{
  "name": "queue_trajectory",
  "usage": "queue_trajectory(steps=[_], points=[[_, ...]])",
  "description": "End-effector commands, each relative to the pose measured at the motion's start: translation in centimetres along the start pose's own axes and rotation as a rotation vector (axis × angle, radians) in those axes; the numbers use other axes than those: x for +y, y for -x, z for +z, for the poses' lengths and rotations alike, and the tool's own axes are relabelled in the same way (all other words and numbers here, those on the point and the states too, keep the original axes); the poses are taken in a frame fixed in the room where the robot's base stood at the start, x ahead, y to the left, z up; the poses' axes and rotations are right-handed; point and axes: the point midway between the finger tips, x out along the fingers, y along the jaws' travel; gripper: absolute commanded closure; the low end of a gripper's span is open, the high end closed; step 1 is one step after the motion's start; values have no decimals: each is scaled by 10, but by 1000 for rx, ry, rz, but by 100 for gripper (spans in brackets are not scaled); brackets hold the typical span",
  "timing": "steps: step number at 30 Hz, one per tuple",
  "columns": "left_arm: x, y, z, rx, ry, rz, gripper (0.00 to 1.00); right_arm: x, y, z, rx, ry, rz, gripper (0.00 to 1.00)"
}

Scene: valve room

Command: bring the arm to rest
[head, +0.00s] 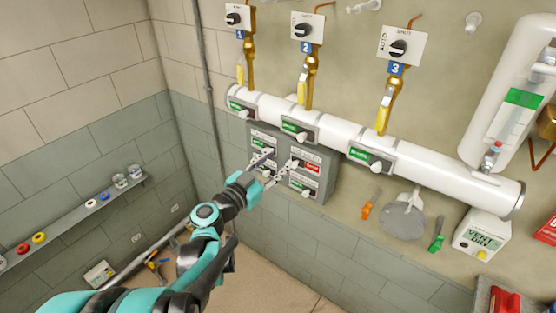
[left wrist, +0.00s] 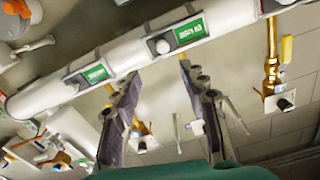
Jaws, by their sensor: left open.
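My left gripper (head: 277,163) is at the end of the teal and black arm that comes in from the lower left in the head view. Its fingers are spread apart with nothing between them. It shows in front of the grey switch box (head: 322,163) below the white pipe; I cannot tell whether it touches the box. In the left wrist view the two open fingers of the left gripper (left wrist: 158,72) point toward the white pipe (left wrist: 132,50) with its green-labelled plates. My right gripper is not in view.
The white pipe (head: 333,133) runs along the wall below three numbered valves with yellow handles. A wall shelf (head: 75,222) with small jars and coloured rings is at left. An orange-handled tool (head: 370,204), a grey disc (head: 402,218) and a vent box (head: 483,236) are at right.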

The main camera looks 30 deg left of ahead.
Motion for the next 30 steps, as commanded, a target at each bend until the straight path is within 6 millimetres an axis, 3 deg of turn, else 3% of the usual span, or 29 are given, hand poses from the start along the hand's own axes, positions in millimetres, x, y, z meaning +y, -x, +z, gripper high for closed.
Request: queue_trajectory(steps=[11, 14, 17, 20, 21, 24, 27, 30], points=[[2, -1, 1, -2, 2, 4, 57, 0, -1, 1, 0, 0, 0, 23], [20, -2, 14, -31, 21, 40, 57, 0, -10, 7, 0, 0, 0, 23], [63, -3, 47, -114, 67, 124, 57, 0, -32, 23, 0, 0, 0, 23], [124, 5, 97, -260, 129, 225, 57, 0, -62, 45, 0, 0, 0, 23], [148, 12, 120, -333, 154, 259, 57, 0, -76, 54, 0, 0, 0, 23], [197, 38, 176, -519, 202, 298, 57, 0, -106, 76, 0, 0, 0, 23], [229, 68, 229, -692, 225, 278, 57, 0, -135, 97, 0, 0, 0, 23], [243, 97, 272, -824, 229, 211, 57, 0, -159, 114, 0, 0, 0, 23]])
